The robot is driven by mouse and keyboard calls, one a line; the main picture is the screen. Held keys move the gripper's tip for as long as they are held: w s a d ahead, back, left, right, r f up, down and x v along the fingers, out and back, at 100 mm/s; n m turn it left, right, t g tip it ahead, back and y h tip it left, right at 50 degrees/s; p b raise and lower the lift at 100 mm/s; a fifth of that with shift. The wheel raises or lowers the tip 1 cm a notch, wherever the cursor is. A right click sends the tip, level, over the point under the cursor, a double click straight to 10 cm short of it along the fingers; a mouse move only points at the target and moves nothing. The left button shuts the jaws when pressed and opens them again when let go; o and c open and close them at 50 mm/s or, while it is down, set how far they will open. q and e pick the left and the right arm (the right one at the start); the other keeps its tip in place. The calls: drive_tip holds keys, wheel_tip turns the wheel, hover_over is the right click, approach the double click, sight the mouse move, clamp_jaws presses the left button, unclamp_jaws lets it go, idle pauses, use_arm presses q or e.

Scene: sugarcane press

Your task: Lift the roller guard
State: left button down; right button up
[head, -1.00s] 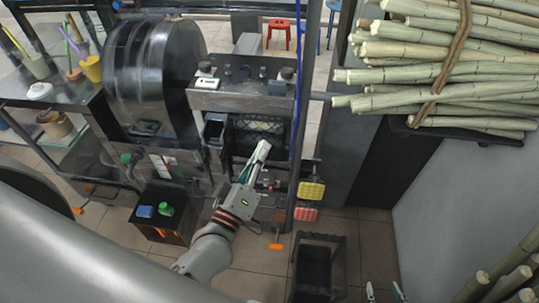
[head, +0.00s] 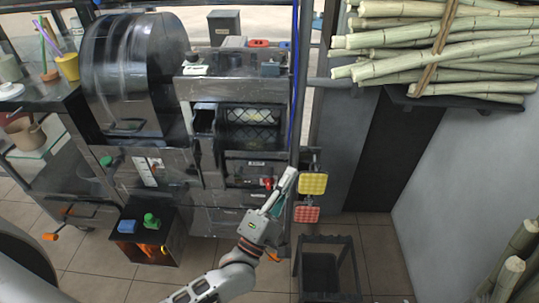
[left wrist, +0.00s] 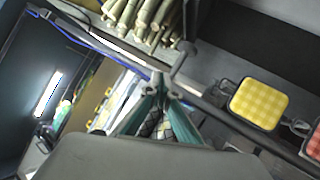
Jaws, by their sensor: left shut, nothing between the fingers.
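The roller guard appears to be the dark mesh panel (head: 250,117) in the front of the steel press (head: 235,90), in the head view. Pale yellow-green shows through its lattice. Whether it sits raised or lowered is hard to tell. My left gripper (head: 289,178) is shut and empty, below and right of the mesh, apart from it and close to the right post. In the left wrist view, the teal fingers (left wrist: 160,92) meet at their tips, and some mesh shows between them. My right gripper is not in view.
Yellow (head: 312,183) and red (head: 306,214) pads hang right of my left gripper. A dark frame bin (head: 322,240) stands below them. A black box with blue and green buttons (head: 150,222) stands on the left. Cane stalks (head: 430,45) fill the upper right.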

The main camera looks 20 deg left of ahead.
sight(252, 119)
use_arm(q)
drive_tip(key=w+a+f+n+t+y+b, duration=0.15)
drive_tip(key=a+f+n+y+b, duration=0.35)
drive_tip(key=n, duration=0.6)
drive_tip(key=w+a+f+n+y+b, duration=0.25)
drive_tip(key=f+n+y, duration=0.35)
drive_tip(key=n, duration=0.5)
drive_tip(key=w+a+r+y+p, duration=0.1)
drive_tip(key=w+a+r+p, duration=0.1)
drive_tip(key=w+r, duration=0.5)
drive_tip(key=shift+w+r+y+p, duration=0.25)
drive_tip(key=shift+r+y+p, duration=0.05)
drive_tip(key=shift+r, duration=1.7)
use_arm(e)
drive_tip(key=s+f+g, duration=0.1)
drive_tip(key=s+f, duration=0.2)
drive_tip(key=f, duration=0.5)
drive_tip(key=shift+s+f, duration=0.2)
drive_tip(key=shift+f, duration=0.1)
use_arm(q)
drive_tip(key=shift+a+r+g, duration=0.1)
drive_tip(key=shift+g, duration=0.25)
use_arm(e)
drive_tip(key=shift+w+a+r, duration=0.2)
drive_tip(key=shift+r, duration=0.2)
